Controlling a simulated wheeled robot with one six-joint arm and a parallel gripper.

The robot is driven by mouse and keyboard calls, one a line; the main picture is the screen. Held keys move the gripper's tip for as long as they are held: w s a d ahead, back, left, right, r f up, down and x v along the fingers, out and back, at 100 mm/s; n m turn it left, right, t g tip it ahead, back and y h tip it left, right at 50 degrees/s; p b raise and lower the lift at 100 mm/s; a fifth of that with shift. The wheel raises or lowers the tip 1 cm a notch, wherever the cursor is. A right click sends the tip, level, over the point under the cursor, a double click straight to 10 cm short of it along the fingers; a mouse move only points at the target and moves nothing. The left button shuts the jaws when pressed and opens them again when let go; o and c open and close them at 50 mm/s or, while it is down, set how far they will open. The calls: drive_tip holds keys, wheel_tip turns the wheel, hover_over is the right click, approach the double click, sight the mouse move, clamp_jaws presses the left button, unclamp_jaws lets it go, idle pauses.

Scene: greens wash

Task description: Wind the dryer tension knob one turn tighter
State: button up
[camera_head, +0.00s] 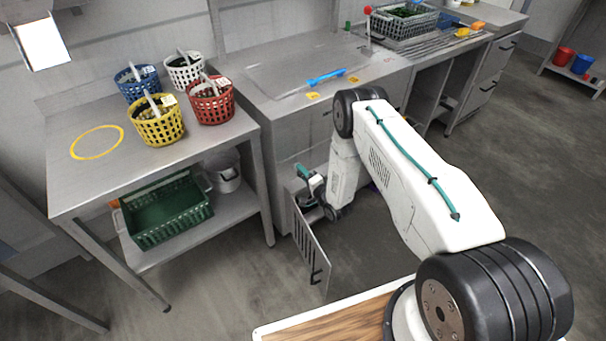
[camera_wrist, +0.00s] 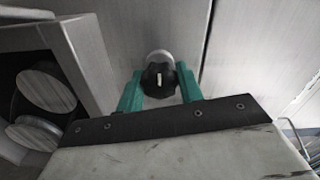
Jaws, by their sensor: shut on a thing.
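The dryer tension knob is a black lobed knob (camera_wrist: 158,80) with a white mark on its face, in front of a pale round base on a grey metal panel. It shows in the middle of the wrist view. My gripper (camera_wrist: 160,86) has its two teal fingers on either side of the knob, shut on it. In the head view my gripper (camera_head: 304,176) reaches down into the low space under the counter, beside an open cabinet door (camera_head: 312,250). The knob is too small or hidden to make out there.
Several coloured baskets, one of them yellow (camera_head: 158,128), stand on the left steel table (camera_head: 70,180). A green crate (camera_head: 165,212) sits on its lower shelf. Pale round objects (camera_wrist: 46,90) show in an opening left of the knob.

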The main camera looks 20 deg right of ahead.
drive_tip(key=m, duration=0.5)
drive_tip(key=shift+m, duration=0.3)
idle(0.4)
drive_tip(key=o, duration=1)
drive_tip(key=shift+v, duration=3.95)
